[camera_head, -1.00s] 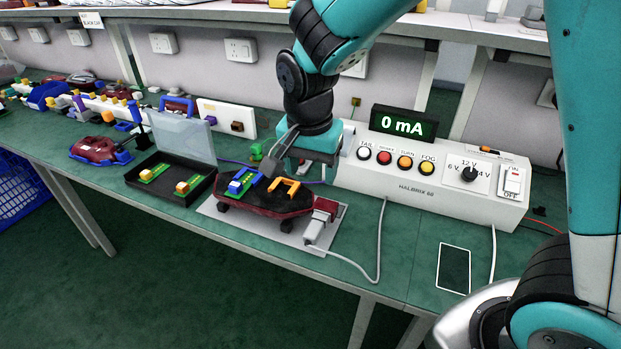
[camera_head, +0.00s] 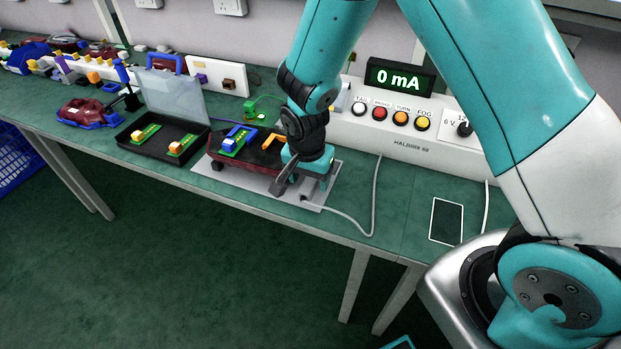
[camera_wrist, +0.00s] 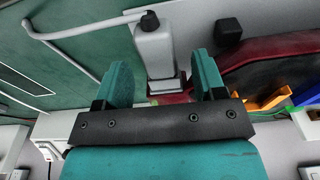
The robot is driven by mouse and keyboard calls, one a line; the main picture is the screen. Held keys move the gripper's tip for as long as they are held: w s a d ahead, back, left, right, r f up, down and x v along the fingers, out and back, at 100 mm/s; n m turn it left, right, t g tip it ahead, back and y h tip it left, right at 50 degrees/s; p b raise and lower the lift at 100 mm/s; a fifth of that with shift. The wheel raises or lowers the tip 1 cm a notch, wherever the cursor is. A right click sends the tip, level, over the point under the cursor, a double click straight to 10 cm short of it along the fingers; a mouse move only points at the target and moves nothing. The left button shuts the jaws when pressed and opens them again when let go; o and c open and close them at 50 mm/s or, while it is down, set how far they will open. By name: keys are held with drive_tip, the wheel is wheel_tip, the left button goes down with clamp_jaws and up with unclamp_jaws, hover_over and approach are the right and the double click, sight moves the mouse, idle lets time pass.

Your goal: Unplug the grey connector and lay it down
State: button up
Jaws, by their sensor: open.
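The grey connector (camera_wrist: 155,50) shows in the wrist view between the fingers of my gripper (camera_wrist: 162,80), with a gap on each side. Its inner end meets a red socket on the lamp, and a pale cable (camera_wrist: 85,30) leaves its other end. The dark red tail lamp (camera_wrist: 275,58) lies beside the right finger. In the head view my gripper (camera_head: 303,188) is open over the right end of the lamp (camera_head: 252,166), hiding most of the connector. The lamp rests on a grey mat (camera_head: 188,174), with blue and orange parts on top.
A white test box (camera_head: 400,146) reading 0 mA stands behind. An open black case (camera_head: 143,152) with two small boards lies left of the lamp. A dark-screened tablet (camera_head: 446,221) lies at right. Green bench (camera_head: 398,205) is free between the cable and tablet.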

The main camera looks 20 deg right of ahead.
sight(304, 192)
drive_tip(key=shift+f, duration=0.45)
drive_tip(key=c, duration=1.1)
drive_tip(key=shift+s+a, duration=1)
drive_tip(key=shift+s, duration=0.05)
drive_tip(key=shift+a, duration=0.1)
drive_tip(key=shift+s+a, duration=0.5)
drive_tip(key=shift+s, duration=0.1)
